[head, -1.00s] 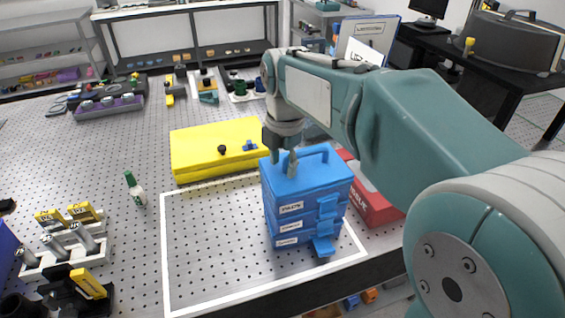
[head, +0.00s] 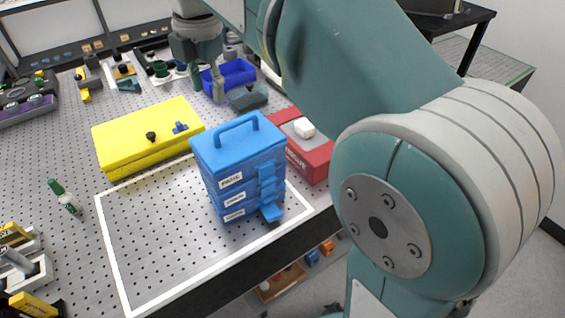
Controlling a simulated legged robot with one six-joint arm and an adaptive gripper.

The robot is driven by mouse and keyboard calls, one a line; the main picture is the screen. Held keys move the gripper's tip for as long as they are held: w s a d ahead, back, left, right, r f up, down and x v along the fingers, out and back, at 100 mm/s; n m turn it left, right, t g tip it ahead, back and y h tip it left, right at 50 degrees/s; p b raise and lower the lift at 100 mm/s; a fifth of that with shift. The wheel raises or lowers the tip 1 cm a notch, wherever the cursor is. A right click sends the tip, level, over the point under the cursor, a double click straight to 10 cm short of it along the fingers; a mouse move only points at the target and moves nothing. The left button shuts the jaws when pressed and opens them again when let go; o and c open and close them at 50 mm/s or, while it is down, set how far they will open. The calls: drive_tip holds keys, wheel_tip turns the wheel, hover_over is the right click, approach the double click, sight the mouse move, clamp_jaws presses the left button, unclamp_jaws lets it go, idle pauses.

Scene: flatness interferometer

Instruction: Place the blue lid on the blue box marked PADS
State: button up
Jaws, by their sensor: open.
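The blue lid (head: 225,147), with its raised handle (head: 241,125), lies on top of a stack of blue boxes. It looks level, but I cannot tell whether it is fully seated. The top blue box (head: 233,182) has a white label, too small to read surely as PADS. More blue labelled tiers lie below it, with blue latches (head: 271,205) on the right side. My gripper (head: 207,88) is open and empty, up and behind the stack in the picture, apart from the lid.
The stack stands inside a white-outlined area (head: 113,247) on the perforated table, near its front edge. A yellow case (head: 143,143) is to the left and a red box (head: 312,160) to the right. A dark blue open bin (head: 238,73) is behind. The outlined area's left part is clear.

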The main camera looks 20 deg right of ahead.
drive_tip(key=s+d+f+m+t, duration=0.2)
drive_tip(key=s+d+f+m, duration=0.4)
drive_tip(key=s+m, duration=0.3)
drive_tip(key=s+d+f+m+t, duration=0.3)
drive_tip(key=s+d+f+m, duration=0.3)
drive_tip(key=m, duration=1)
drive_tip(key=s+f, duration=0.2)
drive_tip(key=s, duration=0.1)
drive_tip(key=shift+f, duration=0.2)
drive_tip(key=shift+s, duration=0.1)
